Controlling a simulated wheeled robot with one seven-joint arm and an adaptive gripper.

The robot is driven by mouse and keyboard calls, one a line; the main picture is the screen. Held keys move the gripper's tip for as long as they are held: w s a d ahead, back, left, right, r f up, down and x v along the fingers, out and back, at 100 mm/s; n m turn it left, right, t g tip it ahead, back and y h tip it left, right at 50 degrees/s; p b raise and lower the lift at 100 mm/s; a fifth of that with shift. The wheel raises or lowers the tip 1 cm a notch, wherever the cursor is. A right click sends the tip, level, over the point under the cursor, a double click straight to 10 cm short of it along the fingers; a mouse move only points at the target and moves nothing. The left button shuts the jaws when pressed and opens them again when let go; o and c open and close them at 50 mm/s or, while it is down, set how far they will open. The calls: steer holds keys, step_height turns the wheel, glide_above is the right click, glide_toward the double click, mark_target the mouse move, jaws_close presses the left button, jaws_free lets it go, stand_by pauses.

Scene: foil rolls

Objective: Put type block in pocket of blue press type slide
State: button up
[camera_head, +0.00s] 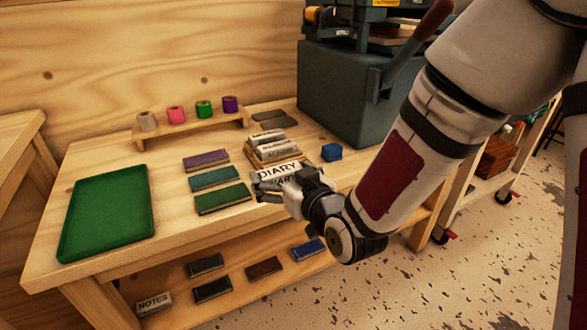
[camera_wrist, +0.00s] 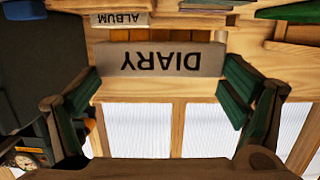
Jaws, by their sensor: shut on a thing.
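The type block (camera_head: 277,172) is a pale block with dark raised letters reading DIARY. My gripper (camera_head: 283,188) is shut on it near the front edge of the bench. In the wrist view the block (camera_wrist: 160,60) appears upside down between the green-padded fingers of my gripper (camera_wrist: 160,88). A dark blue-grey press (camera_head: 345,90) stands at the back right of the bench. I cannot make out a type slide or its pocket in either view. A small blue block (camera_head: 331,152) sits in front of the press, and a blue thing shows at the wrist view's top left (camera_wrist: 22,10).
A wooden holder (camera_head: 262,160) with other lettered blocks, one reading ALBUM (camera_wrist: 120,19), is just behind my gripper. A rack (camera_head: 195,126) holds coloured rolls. A shelf (camera_head: 180,305) is below.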

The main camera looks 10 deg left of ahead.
steer(key=w, duration=0.7)
steer(key=w+f+b, duration=0.1)
steer(key=w, duration=0.3)
steer(key=shift+w+d, duration=0.1)
steer(key=shift+d, duration=0.3)
steer(key=shift+w+f, duration=0.4)
steer(key=shift+w, duration=0.35)
steer(key=shift+f+b, duration=0.8)
steer(key=shift+f, duration=0.35)
steer(key=shift+f, duration=0.2)
steer(key=o, duration=1.1)
steer(key=shift+s+f, duration=0.1)
steer(key=shift+o, duration=0.4)
steer(key=p+v, duration=0.2)
steer(key=v, duration=1.2)
steer(key=shift+p, duration=0.35)
steer(key=shift+a, duration=0.15)
